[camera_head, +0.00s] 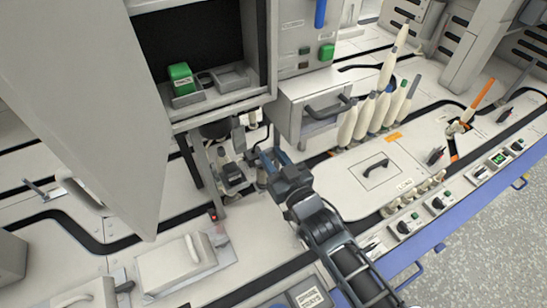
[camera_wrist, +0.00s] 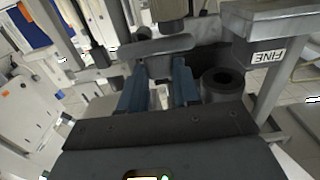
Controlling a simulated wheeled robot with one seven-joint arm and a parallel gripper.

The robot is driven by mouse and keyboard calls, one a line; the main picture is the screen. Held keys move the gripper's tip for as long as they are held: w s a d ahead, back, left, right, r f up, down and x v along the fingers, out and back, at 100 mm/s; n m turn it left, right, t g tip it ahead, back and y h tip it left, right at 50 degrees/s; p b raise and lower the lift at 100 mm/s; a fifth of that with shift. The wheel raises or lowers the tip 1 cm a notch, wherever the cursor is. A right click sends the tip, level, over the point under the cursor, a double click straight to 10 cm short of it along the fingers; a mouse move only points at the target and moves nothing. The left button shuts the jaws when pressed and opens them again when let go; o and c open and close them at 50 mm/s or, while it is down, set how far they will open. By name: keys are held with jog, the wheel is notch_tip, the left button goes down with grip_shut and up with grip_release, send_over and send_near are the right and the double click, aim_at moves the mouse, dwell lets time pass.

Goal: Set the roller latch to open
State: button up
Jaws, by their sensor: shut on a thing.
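My gripper (camera_head: 268,158) reaches into the small mechanism below the open cabinet. Its two blue fingers (camera_wrist: 158,84) show in the wrist view with a gap between them, shut on a small grey part of the mechanism. A grey crossbar (camera_wrist: 155,47) lies just beyond the fingertips, below a dark vertical cylinder (camera_wrist: 170,12). I take the gripped part to be the roller latch, but the fingers hide most of it. I cannot tell its setting. A dark hollow roller (camera_wrist: 222,82) stands right of the fingers, apart from them.
A plate marked FINE (camera_wrist: 267,57) is at the right. The cabinet's open door (camera_head: 80,90) fills the upper left. A drawer with a handle (camera_head: 318,115) and several cream bobbins (camera_head: 368,115) stand right of the gripper. A white handled cover (camera_head: 178,265) lies at the lower left.

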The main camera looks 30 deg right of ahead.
grip_shut()
